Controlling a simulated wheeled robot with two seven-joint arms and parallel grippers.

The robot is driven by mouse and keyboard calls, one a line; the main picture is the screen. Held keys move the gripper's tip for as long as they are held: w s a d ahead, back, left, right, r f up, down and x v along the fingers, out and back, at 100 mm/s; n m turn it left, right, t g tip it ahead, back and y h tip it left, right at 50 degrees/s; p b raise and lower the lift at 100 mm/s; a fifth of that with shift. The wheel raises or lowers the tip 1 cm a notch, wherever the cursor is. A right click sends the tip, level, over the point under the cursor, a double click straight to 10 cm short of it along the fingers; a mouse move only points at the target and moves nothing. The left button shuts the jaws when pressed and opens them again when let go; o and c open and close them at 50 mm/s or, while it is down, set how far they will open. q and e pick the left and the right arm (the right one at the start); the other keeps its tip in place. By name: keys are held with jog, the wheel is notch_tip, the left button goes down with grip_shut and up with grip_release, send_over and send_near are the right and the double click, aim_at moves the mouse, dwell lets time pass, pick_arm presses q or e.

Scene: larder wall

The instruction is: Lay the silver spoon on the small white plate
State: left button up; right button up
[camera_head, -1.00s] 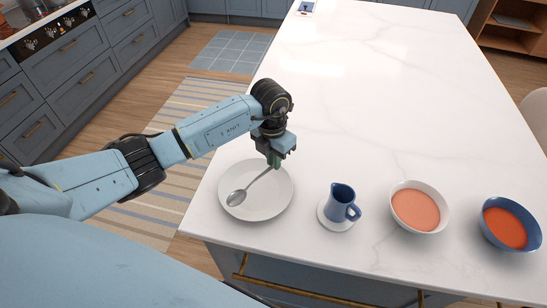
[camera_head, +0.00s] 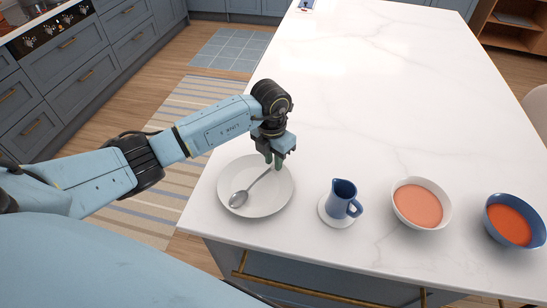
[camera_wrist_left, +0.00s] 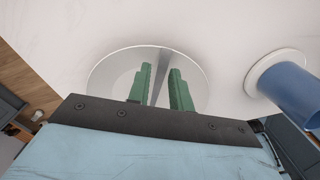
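The silver spoon (camera_head: 240,199) lies on the white plate (camera_head: 270,205), its bowl toward the near left and its handle running up to the far right rim. My left gripper (camera_head: 275,164) is over the plate's far right edge, at the handle end, with its green fingers apart. In the left wrist view the handle (camera_wrist_left: 161,82) passes between the open fingers (camera_wrist_left: 160,88), with a gap on each side, above the plate (camera_wrist_left: 110,75). The handle's tip is partly hidden by the gripper in the head view. My right gripper is not in view.
A blue jug (camera_head: 341,196) stands on a small white saucer (camera_head: 325,215) right of the plate. Further right are a white bowl (camera_head: 443,220) and a blue bowl (camera_head: 496,238), both with orange-red contents.

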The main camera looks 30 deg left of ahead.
pick_arm(q)
jog(key=o, duration=0.3)
jog(key=shift+r, duration=0.15)
notch_tip(320, 180, up, 13)
jog(key=shift+a+b, duration=0.3)
jog(key=shift+b, duration=0.05)
dwell(0.5)
